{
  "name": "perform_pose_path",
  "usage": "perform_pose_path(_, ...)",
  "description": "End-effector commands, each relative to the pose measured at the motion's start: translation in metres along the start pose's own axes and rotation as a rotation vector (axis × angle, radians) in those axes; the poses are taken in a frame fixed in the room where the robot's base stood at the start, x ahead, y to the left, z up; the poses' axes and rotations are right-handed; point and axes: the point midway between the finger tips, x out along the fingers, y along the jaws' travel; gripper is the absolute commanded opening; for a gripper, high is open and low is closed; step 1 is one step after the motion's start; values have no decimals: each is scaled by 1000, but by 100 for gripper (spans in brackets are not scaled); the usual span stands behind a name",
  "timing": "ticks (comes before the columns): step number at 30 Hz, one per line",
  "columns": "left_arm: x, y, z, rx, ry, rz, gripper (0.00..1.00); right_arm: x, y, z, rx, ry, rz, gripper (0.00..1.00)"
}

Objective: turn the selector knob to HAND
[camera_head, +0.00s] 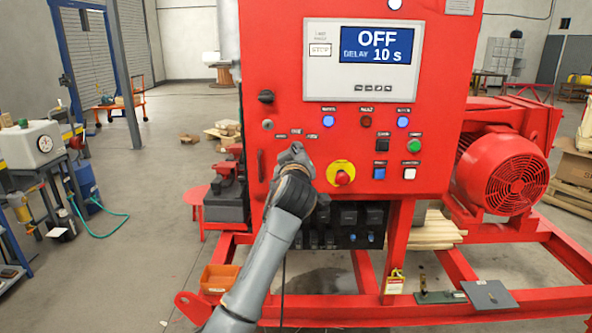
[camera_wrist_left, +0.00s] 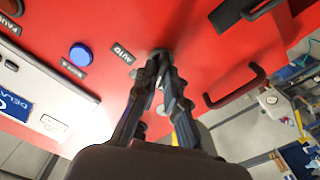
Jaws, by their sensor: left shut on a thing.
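My left gripper (camera_head: 297,152) reaches up from below to the red control panel (camera_head: 290,60), just under a row of small labels. In the left wrist view its two ribbed fingers (camera_wrist_left: 162,70) come together at the panel, shut on the dark selector knob (camera_wrist_left: 160,53). The fingers hide most of the knob, so I cannot tell where it points. A label reading AUTO (camera_wrist_left: 123,53) is beside it. In the head view the gripper covers the knob. The display (camera_head: 377,50) reads OFF, DELAY 10 s. My right gripper is not in view.
A red emergency stop (camera_head: 342,178) on a yellow ring sits close to the right of my gripper. A black door handle (camera_head: 260,165) is to its left. A blue lamp (camera_head: 329,120) and several buttons are above and right. A red motor (camera_head: 505,170) stands at the right.

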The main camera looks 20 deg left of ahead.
Motion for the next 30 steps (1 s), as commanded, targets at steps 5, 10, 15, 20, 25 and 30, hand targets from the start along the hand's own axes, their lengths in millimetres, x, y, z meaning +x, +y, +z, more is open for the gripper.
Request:
perform_pose_path(5, 0, -2, 5, -151, -4, -2, 0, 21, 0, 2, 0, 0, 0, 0)
perform_pose_path(10, 0, -2, 4, -257, -3, -2, 0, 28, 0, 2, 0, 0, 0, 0)
perform_pose_path(15, 0, -2, 3, -329, -3, -3, 0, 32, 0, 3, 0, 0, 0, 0)
perform_pose_path(20, 0, -2, 2, -366, -2, -4, 0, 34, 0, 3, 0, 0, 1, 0)
perform_pose_path(25, 0, -2, 1, -381, -2, -3, 0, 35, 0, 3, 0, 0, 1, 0)
perform_pose_path(30, 0, -2, 1, -383, -2, -3, 0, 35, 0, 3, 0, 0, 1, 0)
